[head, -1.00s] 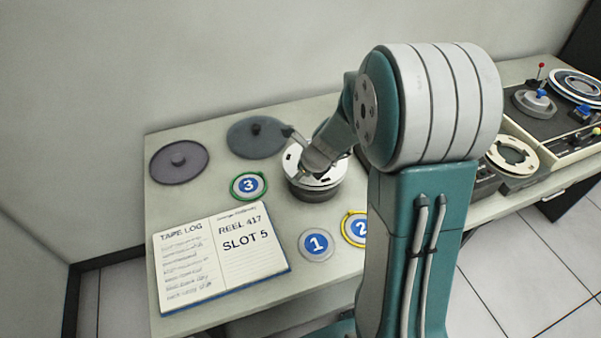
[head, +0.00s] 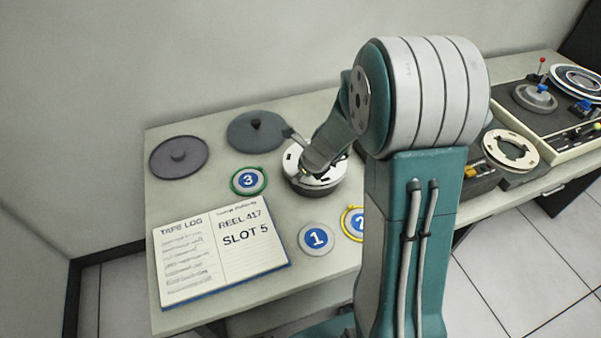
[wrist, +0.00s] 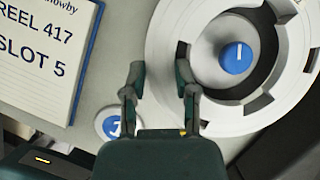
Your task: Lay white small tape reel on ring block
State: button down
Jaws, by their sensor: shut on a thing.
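A white reel (head: 331,178) with dark slots is on or just above a dark round base (head: 312,190) at the middle of the table; I cannot tell if they touch. In the head view my arm hides part of the reel. I cannot tell for sure which thing is the ring block; a cream ring (head: 489,145) lies on a grey block at right.
Two dark discs with knobs (head: 180,157) (head: 257,131) lie at the back left. An open log book (head: 220,250) lies front left. Numbered discs 3 (head: 248,181), 1 (head: 317,238) and 2 (head: 354,223) lie near the reel. A control console (head: 555,125) stands at right.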

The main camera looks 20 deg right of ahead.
jog(key=shift+f, duration=1.3)
dwell(0.5)
jog(key=shift+c, duration=1.5)
grip_release()
jog(key=shift+a, duration=0.1)
jog(key=shift+c, duration=0.3)
jog(key=c, duration=0.3)
jog(key=shift+r, duration=4.55)
